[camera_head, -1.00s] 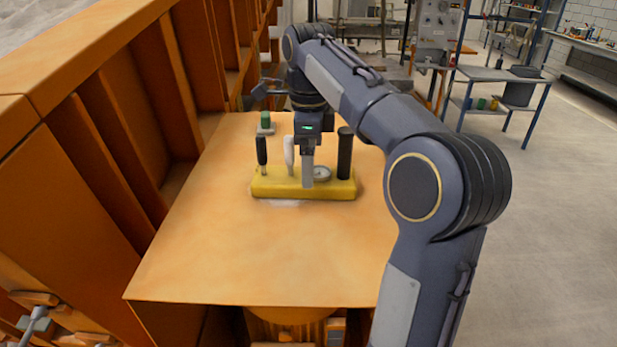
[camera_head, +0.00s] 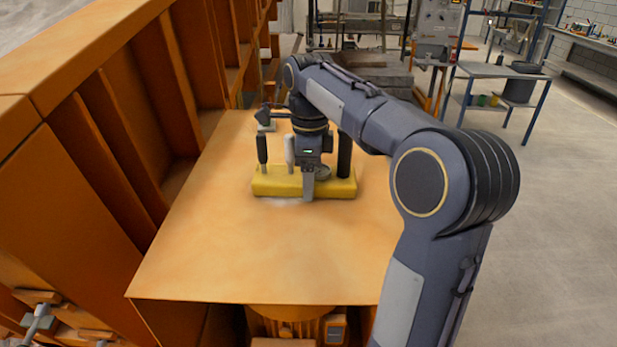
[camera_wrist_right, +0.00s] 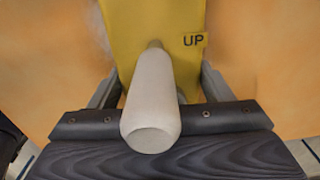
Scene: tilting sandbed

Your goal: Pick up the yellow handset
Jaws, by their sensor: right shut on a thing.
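The yellow handset (camera_head: 275,184) is a long yellow block on the orange tabletop. A black-handled lever, a white-handled lever, a round gauge and a thick black cylinder stand up from it. My right gripper (camera_head: 308,190) points down at its middle, with a finger over its near side. In the right wrist view the handset (camera_wrist_right: 150,20) carries an "UP" label, and the white handle rises close to the camera. My right gripper's fingers (camera_wrist_right: 158,88) lie on both sides of the yellow body, shut on it. I cannot see any gap below the handset. My left gripper is out of view.
The orange tabletop (camera_head: 230,255) is clear in front of the handset. A tall ribbed orange wall (camera_head: 95,150) runs along its left side. A metal table (camera_head: 500,73) stands farther off at right.

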